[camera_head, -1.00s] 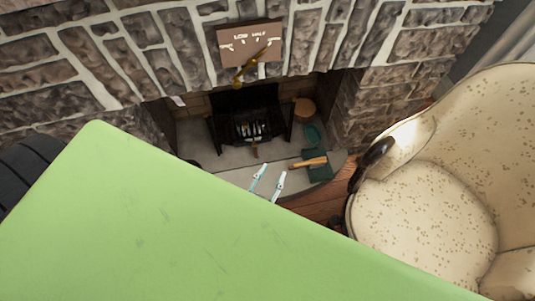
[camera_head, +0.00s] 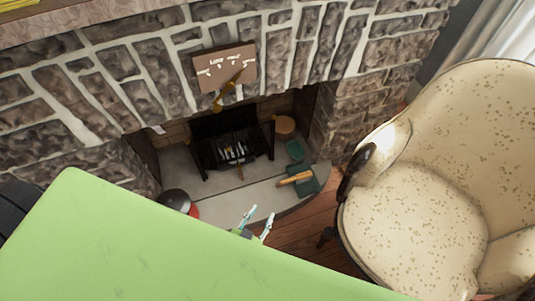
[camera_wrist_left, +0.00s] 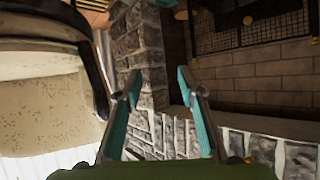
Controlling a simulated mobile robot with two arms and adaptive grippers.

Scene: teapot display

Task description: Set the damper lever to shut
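The damper lever (camera_head: 227,91) is a brass-coloured bar on a brown plate (camera_head: 204,75) fixed to the stone wall above the fireplace opening. It slants, with its upper end to the right across the plate's white lettering and its lower end below the plate. The lettering is too small to read surely. My left gripper (camera_head: 260,214) is below and to the right of the lever, apart from it, low in front of the hearth. Its two pale fingers are spread and empty; they also show apart in the left wrist view (camera_wrist_left: 157,85). My right gripper is out of view.
A black grate (camera_head: 234,150) stands in the fireplace. On the hearth (camera_head: 226,197) lie a green item with a wooden handle (camera_head: 296,179) and a dark round object (camera_head: 174,199). A speckled cream armchair (camera_head: 415,215) stands at right, close to the hearth.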

